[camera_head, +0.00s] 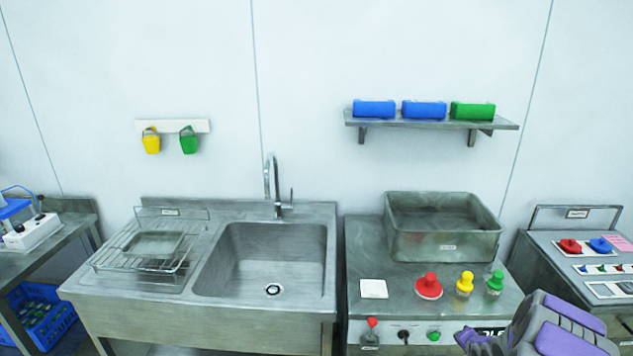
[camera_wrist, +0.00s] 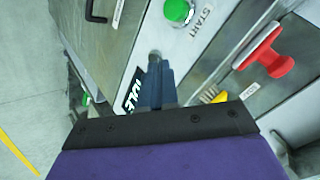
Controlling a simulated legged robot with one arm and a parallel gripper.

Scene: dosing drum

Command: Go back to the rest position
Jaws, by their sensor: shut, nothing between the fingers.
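My gripper (camera_head: 466,340) is at the lower right in the head view, in front of the right-hand steel counter's front panel. Its narrow fingers are together and empty; they also show in the wrist view (camera_wrist: 156,78). They point toward the panel and partly cover a dark display reading "IDLE" (camera_wrist: 131,92). A green button (camera_wrist: 178,11) labelled "START" sits beyond the fingertips; a green button also shows on the panel in the head view (camera_head: 433,336). Whether the fingertips touch the panel cannot be told.
The counter carries a steel basin (camera_head: 440,245), a white pad (camera_head: 373,289), and red (camera_head: 428,287), yellow (camera_head: 465,284) and green (camera_head: 495,283) knobbed pieces. A sink (camera_head: 270,262) stands left. A shelf (camera_head: 430,122) holds blue and green boxes. A red handle (camera_wrist: 266,56) shows in the wrist view.

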